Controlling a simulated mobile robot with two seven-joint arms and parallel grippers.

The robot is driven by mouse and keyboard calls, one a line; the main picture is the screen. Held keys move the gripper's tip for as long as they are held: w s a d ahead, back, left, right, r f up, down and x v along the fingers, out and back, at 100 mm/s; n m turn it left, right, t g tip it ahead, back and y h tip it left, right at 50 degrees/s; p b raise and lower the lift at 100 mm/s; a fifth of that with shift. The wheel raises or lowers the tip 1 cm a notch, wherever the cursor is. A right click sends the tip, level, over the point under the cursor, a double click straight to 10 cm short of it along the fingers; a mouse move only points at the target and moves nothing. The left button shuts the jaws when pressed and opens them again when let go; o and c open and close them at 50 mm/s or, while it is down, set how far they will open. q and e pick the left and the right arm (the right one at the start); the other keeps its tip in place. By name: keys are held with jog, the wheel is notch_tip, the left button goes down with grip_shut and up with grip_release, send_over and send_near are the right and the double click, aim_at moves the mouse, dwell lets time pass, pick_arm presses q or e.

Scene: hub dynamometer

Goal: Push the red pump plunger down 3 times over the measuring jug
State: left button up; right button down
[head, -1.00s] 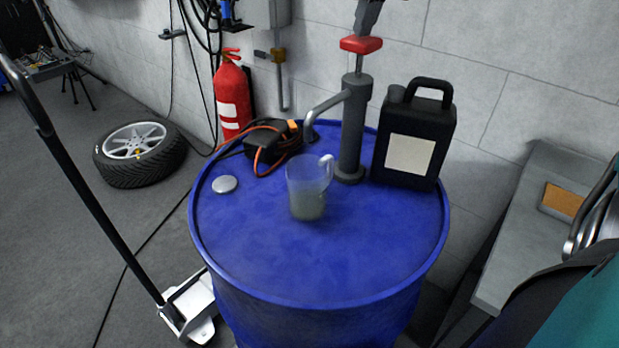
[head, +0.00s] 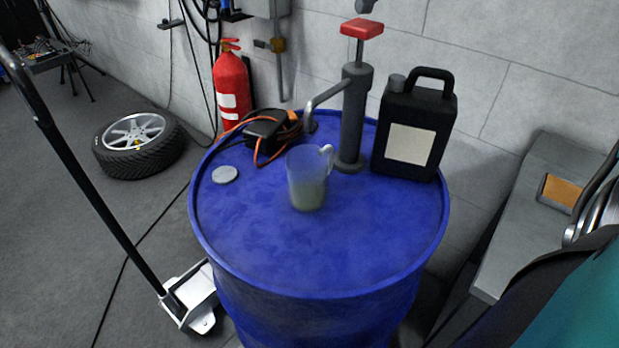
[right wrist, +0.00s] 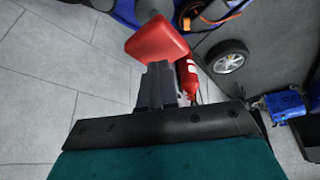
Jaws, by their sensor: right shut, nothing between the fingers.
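The red pump plunger (head: 362,28) sits on its rod above the grey pump body (head: 352,120), which stands on the blue drum (head: 320,255). The rod shows between plunger and body. My right gripper (head: 367,6) is shut and empty just above the plunger, with a small gap between them, and is cut by the top edge. In the right wrist view the plunger (right wrist: 157,40) is just beyond the shut fingertips (right wrist: 157,68). The clear measuring jug (head: 306,178) stands upright on the drum near the pump spout (head: 328,97), with murky greenish liquid in its lower part. My left gripper is not in view.
A black canister (head: 412,130) stands right of the pump. A black device with orange cable (head: 265,130) and a silver cap (head: 224,174) lie on the drum's left side. A red extinguisher (head: 231,90) is behind; a grey bench (head: 535,215) is at right. The drum's front top is clear.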

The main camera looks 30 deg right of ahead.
aim_at(364, 24)
jog(key=shift+f, duration=0.2)
jog(key=shift+s+f+b, duration=0.1)
jog(key=shift+f+b, duration=0.35)
jog(key=shift+f, duration=2.8)
jog(key=shift+r+p, duration=0.5)
jog(key=shift+r, duration=2.95)
jog(key=shift+r, duration=0.1)
notch_tip(364, 24, up, 6)
jog(key=shift+f, duration=0.1)
